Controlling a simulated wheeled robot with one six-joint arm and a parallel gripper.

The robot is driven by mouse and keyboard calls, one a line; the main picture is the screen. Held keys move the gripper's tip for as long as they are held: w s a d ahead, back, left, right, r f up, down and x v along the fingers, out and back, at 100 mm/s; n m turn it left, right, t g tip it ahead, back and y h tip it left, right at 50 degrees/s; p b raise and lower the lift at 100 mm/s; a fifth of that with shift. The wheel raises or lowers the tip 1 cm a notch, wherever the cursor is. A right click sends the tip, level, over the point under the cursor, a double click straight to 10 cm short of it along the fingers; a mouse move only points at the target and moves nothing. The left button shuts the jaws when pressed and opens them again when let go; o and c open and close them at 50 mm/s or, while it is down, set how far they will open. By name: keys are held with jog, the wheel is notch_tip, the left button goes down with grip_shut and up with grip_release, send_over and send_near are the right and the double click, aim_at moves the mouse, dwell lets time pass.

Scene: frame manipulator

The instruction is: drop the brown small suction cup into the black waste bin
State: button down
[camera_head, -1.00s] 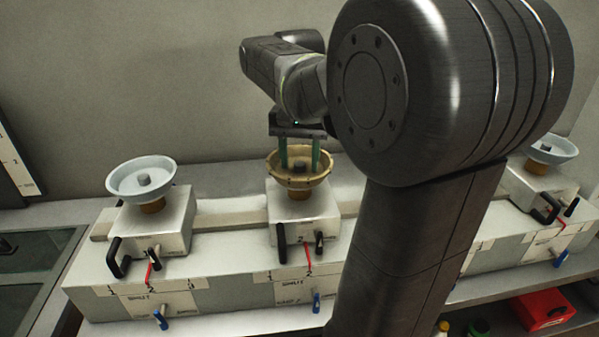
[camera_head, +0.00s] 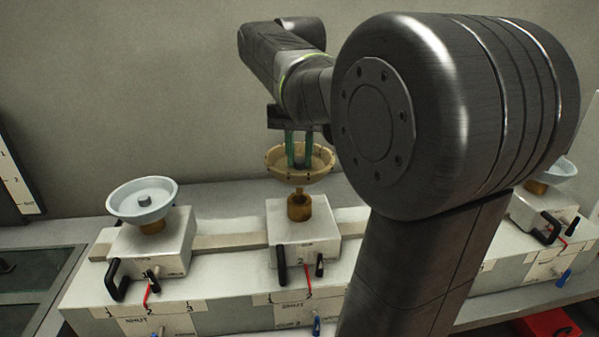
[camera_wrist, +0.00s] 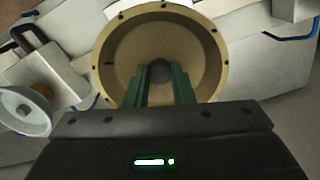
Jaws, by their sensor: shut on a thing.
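The brown suction cup (camera_head: 300,176) is a shallow tan dish with a stem below it. My gripper (camera_head: 299,160) has its green fingers shut on the knob in the middle of the dish. The cup is held upright, its stem just above the brown socket (camera_head: 300,206) of the middle white block; I cannot tell if the stem tip is still inside. In the wrist view the cup (camera_wrist: 160,55) fills the top middle, with the fingers (camera_wrist: 162,85) on its grey centre knob. No black waste bin can be made out.
A pale blue cup (camera_head: 142,201) sits on the left white block (camera_head: 155,248). Another pale blue cup is at the right, partly behind my arm. The blocks with black handles stand on a long white base against a plain wall. A red box (camera_head: 552,325) is at lower right.

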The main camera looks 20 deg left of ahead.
aim_at(300, 160)
notch_tip(300, 160, up, 5)
jog(key=shift+f+p, duration=0.15)
jog(key=shift+p, duration=0.25)
jog(key=shift+r+p, duration=2.25)
jog(key=shift+p, duration=0.25)
jog(key=shift+f, duration=0.1)
